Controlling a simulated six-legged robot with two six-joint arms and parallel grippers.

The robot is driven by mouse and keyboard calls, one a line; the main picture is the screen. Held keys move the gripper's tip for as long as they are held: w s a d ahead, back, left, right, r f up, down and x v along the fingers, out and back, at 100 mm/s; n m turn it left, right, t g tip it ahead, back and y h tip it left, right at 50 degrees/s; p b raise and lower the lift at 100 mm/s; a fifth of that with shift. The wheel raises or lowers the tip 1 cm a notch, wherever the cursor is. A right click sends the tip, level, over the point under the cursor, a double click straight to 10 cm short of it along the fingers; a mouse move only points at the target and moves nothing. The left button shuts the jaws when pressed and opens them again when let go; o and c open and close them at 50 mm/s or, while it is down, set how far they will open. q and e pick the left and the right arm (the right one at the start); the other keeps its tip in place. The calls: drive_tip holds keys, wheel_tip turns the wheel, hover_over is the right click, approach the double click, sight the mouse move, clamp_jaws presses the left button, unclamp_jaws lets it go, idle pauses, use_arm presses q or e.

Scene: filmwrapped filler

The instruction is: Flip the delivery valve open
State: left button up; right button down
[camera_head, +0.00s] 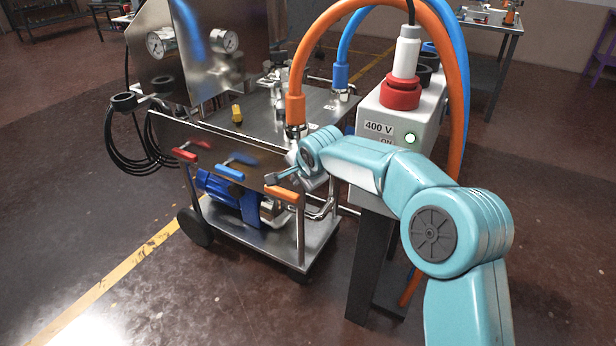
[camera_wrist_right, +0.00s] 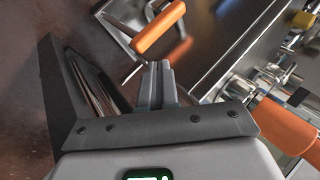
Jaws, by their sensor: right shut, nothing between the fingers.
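A steel cart carries a red lever (camera_head: 184,154), a blue lever (camera_head: 228,172) and an orange lever (camera_head: 281,194) along its front. I cannot read which one is the delivery valve. My right gripper (camera_head: 273,178) is shut and empty, just above and beside the orange lever in the head view. In the right wrist view the shut fingers (camera_wrist_right: 158,76) point toward the orange lever (camera_wrist_right: 158,28), with a small gap between them in the picture. The lever's pivot is not clear. My left gripper is not in view.
An orange hose (camera_head: 296,80) and a blue hose (camera_head: 343,50) rise from the cart. A grey 400 V box (camera_head: 376,128) with a red and white plug stands to the right, close to my right arm. The orange hose also shows in the right wrist view (camera_wrist_right: 288,127).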

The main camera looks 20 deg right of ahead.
drive_tip(key=s+r, duration=0.2)
drive_tip(key=s, duration=0.1)
drive_tip(key=s+d, duration=0.1)
drive_tip(key=s, duration=0.1)
drive_tip(key=shift+r, duration=0.4)
